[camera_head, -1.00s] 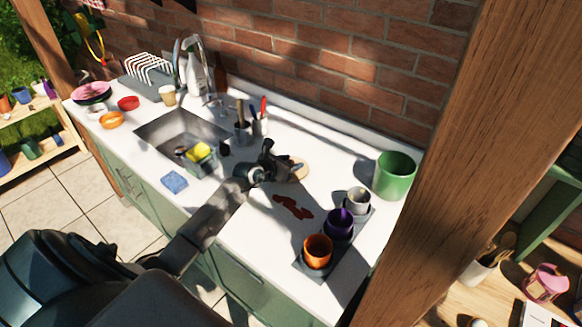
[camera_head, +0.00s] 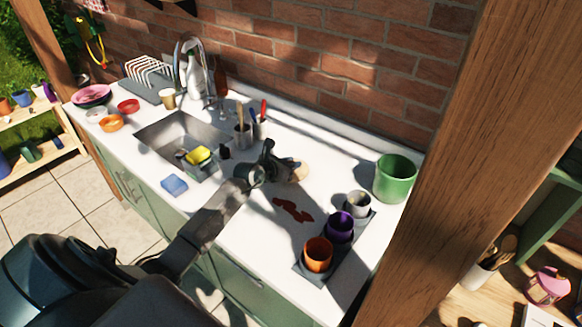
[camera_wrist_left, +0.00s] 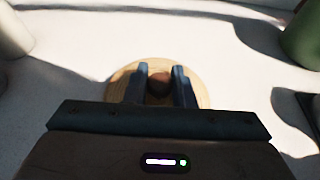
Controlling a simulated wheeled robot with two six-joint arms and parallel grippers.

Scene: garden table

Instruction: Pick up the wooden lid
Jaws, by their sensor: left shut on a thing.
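The wooden lid (camera_wrist_left: 198,84) is a pale round disc with a darker brown knob (camera_wrist_left: 159,84) at its middle. In the left wrist view it lies under my left gripper (camera_wrist_left: 159,80), whose two fingers are shut on the knob, one on each side. In the head view my left gripper (camera_head: 285,168) is over the middle of the white counter, and the lid (camera_head: 301,171) shows only in part past its fingers. I cannot tell whether the lid touches the counter. My right gripper is not in view.
A green pot (camera_head: 395,178) stands to the right. A dark tray (camera_head: 300,268) holds orange, purple and grey cups. A reddish-brown stain (camera_head: 291,210) lies on the counter (camera_head: 245,218). The sink (camera_head: 160,133), a blue sponge (camera_head: 174,185) and a utensil cup (camera_head: 243,133) are to the left.

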